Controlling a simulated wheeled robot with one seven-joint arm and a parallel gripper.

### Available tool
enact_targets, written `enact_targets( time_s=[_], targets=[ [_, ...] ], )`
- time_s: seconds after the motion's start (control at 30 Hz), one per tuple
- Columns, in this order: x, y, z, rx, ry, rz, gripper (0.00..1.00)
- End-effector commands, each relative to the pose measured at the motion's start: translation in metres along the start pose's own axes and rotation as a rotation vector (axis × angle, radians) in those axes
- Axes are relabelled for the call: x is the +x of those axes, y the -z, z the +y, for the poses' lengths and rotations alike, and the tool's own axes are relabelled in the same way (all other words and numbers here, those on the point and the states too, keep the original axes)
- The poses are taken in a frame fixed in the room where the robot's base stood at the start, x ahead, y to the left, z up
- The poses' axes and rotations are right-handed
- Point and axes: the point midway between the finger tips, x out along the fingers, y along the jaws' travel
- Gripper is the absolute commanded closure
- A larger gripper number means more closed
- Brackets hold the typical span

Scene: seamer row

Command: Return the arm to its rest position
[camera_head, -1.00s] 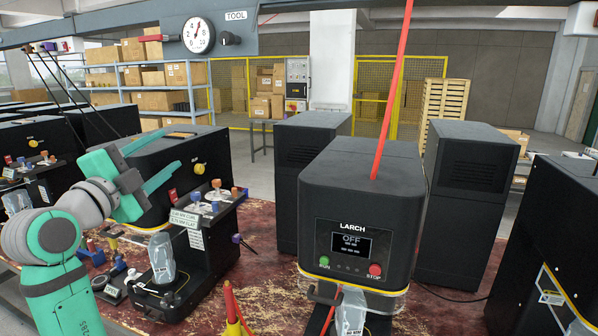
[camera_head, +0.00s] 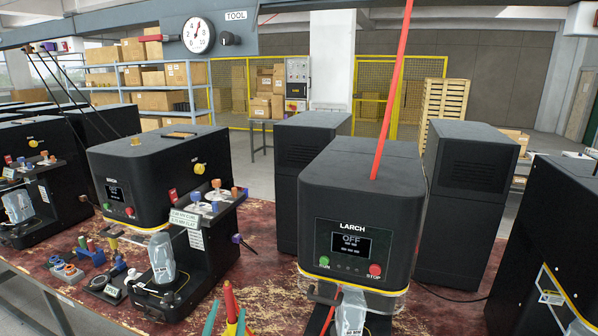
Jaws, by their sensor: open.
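The two teal fingertips of my gripper (camera_head: 224,319) show at the bottom edge, left of centre. They stand apart, so the gripper is open. The rest of my arm is out of view. Between and behind the fingertips is a red-and-yellow upright item (camera_head: 230,300); I cannot tell whether they touch it.
A black LARCH machine (camera_head: 361,220) with its screen reading OFF stands on the worn red bench (camera_head: 262,290). Another black machine (camera_head: 160,175) stands to the left, with a clear pouch (camera_head: 161,258) at its front. Small tools (camera_head: 110,277) lie beside it.

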Motion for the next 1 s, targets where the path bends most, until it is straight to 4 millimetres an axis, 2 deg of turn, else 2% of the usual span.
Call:
enact_targets(
  time_s=[0.03,0.2,0.5,0.73,1.0],
  targets=[
    [-0.012,-0.014,0.018,-0.027,-0.002,-0.019,0.52],
    [-0.054,-0.048,0.063,-0.110,0.011,-0.066,0.52],
    [-0.141,-0.090,0.130,-0.227,0.027,-0.139,0.52],
    [-0.215,-0.105,0.168,-0.294,0.029,-0.182,0.52],
    [-0.303,-0.106,0.196,-0.353,0.016,-0.218,0.52]
  ],
)
